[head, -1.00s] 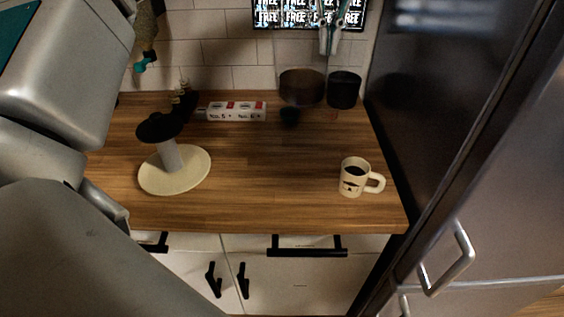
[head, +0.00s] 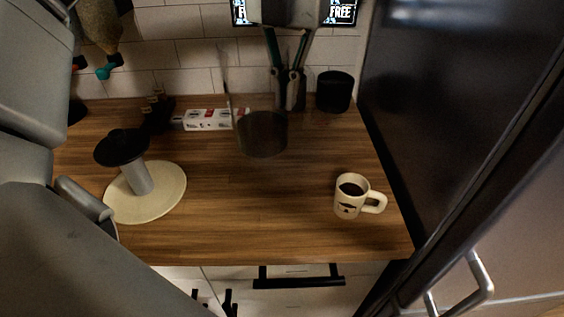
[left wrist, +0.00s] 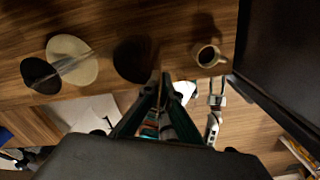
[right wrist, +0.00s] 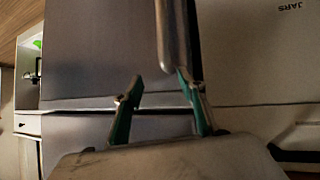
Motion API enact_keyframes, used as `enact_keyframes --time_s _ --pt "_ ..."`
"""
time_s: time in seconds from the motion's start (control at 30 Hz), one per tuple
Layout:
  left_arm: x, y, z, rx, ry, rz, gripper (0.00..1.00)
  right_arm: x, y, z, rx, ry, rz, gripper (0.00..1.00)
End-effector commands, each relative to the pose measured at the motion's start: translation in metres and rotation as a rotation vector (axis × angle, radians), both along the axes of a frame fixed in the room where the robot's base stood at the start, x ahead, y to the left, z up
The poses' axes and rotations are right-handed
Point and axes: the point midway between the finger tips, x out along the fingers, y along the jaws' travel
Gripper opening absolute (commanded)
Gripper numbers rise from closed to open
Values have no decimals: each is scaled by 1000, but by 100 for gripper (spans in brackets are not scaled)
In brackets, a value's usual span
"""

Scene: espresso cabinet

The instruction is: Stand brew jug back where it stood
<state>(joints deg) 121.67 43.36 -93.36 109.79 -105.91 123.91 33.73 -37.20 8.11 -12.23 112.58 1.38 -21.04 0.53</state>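The brew jug (head: 262,140) is a dark, see-through cylinder over the rear middle of the counter in the head view. It also shows as a dark round shape in the left wrist view (left wrist: 130,62). My left gripper (head: 286,104) reaches in from the top of the head view, just behind the jug. Its fingers are close together at the jug's edge and appear shut on it; the exact contact is hidden. Whether the jug's bottom touches the counter is unclear. My right gripper (right wrist: 160,80) is open and empty, by a silver fridge handle (right wrist: 174,35).
A black-topped stand (head: 122,147) on a round cream base (head: 165,195) is at left. A cream mug (head: 347,203) with dark liquid stands at right, near the dark fridge (head: 450,110). A white box (head: 208,120) and black canister (head: 334,91) stand behind. The front middle counter is clear.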

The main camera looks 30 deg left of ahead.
Motion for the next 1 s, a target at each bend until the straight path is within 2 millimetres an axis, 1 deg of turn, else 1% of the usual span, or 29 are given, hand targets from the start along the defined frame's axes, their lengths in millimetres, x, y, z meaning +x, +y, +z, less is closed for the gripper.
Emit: enact_keyframes --time_s 0.03,0.2,0.3,0.4,0.5,0.7,0.77,0.9,1.0 --pt "0 0 -13 0 3 0 0 -1 0 -4 -1 4 0 40" --pt "0 0 -51 0 3 0 0 -3 -1 -9 -2 11 0 40" --pt "0 0 -72 0 1 0 0 -3 -1 -10 -3 12 -1 40" --pt "0 0 -87 -1 1 0 0 -4 -1 -11 -3 12 -1 40" --pt "1 0 -96 -1 -1 0 0 -3 -1 -11 -3 11 0 40" --pt "1 0 -106 0 -1 2 0 -2 -1 -8 -1 6 -1 40" --pt "0 0 -113 0 1 1 0 -1 0 -7 0 4 -2 40" --pt "0 0 -133 0 0 1 0 -1 0 -7 1 3 -3 40" --pt "0 0 -142 -1 -1 1 0 -1 0 -7 1 3 -3 40"
